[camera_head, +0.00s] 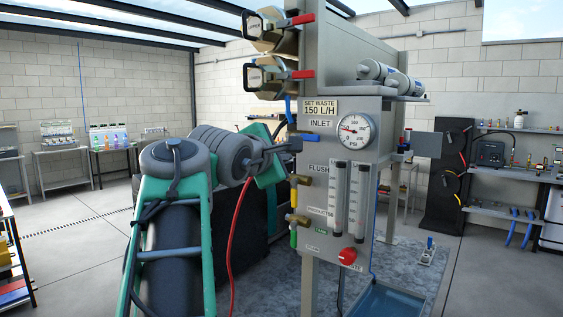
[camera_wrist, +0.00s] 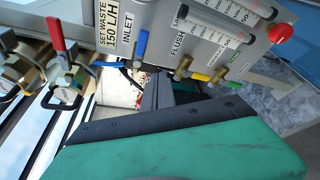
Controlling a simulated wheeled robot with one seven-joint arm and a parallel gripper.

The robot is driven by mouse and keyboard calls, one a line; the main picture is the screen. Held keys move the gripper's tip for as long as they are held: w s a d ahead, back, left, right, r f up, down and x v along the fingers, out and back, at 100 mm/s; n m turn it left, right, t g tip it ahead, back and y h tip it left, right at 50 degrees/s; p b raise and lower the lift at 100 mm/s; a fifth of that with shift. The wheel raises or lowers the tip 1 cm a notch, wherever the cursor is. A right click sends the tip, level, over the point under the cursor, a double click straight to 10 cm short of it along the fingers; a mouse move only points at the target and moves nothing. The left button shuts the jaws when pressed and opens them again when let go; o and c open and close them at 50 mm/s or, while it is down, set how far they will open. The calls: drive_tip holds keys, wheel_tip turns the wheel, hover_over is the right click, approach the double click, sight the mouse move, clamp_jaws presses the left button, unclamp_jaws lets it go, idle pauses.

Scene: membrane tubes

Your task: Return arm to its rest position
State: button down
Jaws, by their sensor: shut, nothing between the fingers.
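My gripper (camera_head: 291,146) is in front of the left edge of the grey panel (camera_head: 320,238), near the blue inlet lever (camera_head: 308,137). Its dark fingers (camera_wrist: 158,88) are together and empty in the wrist view, above my green wrist housing. I cannot tell whether they touch the panel. Two white membrane tubes (camera_head: 380,71) lie on the shelf at the panel's upper right. Two metal-ended housings with red levers, an upper one (camera_head: 272,30) and a lower one (camera_head: 268,77), are at the upper left of the stand. A red-lever valve (camera_wrist: 57,82) also shows in the wrist view.
The panel carries a pressure gauge (camera_head: 355,131), clear flow tubes (camera_head: 338,195), brass valves (camera_head: 297,220) and a red knob (camera_head: 347,256). A red hose (camera_head: 236,230) hangs beside my arm. A blue basin (camera_head: 385,300) is at the foot. The floor at left (camera_head: 70,240) is open.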

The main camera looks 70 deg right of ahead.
drive_tip(key=w+a+f+m+t+y, duration=0.1)
drive_tip(key=w+a+f+m+y, duration=0.15)
drive_tip(key=f+m, duration=0.35)
drive_tip(key=w+a+f+m+t+y, duration=0.15)
drive_tip(key=w+f+m, duration=0.25)
drive_tip(key=f, duration=0.4)
drive_tip(key=w+a+f+m+t+y, duration=0.1)
drive_tip(key=w+f+m+y, duration=0.2)
drive_tip(key=f+m, duration=0.35)
drive_tip(key=w+a+f+y, duration=0.2)
drive_tip(key=w+a+f, duration=0.1)
drive_tip(key=a+f, duration=0.5)
drive_tip(key=w+a+f+y, duration=0.2)
drive_tip(key=a+f+y, duration=0.1)
drive_tip(key=a+f, duration=0.5)
drive_tip(key=w+a+f+n+y, duration=0.1)
drive_tip(key=a+f+n+y, duration=0.15)
drive_tip(key=a+f, duration=0.45)
drive_tip(key=w+a+f+n+y, duration=0.1)
drive_tip(key=a+f+n, duration=0.3)
drive_tip(key=a, duration=0.7)
drive_tip(key=w+a+r+n, duration=0.1)
drive_tip(key=a+n, duration=0.3)
drive_tip(key=a, duration=0.6)
drive_tip(key=shift+w+r+n+t, duration=0.25)
drive_tip(key=shift+w+n+t, duration=0.05)
drive_tip(key=shift+n+t, duration=0.1)
drive_tip(key=shift+a+y, duration=0.1)
drive_tip(key=shift+y, duration=0.15)
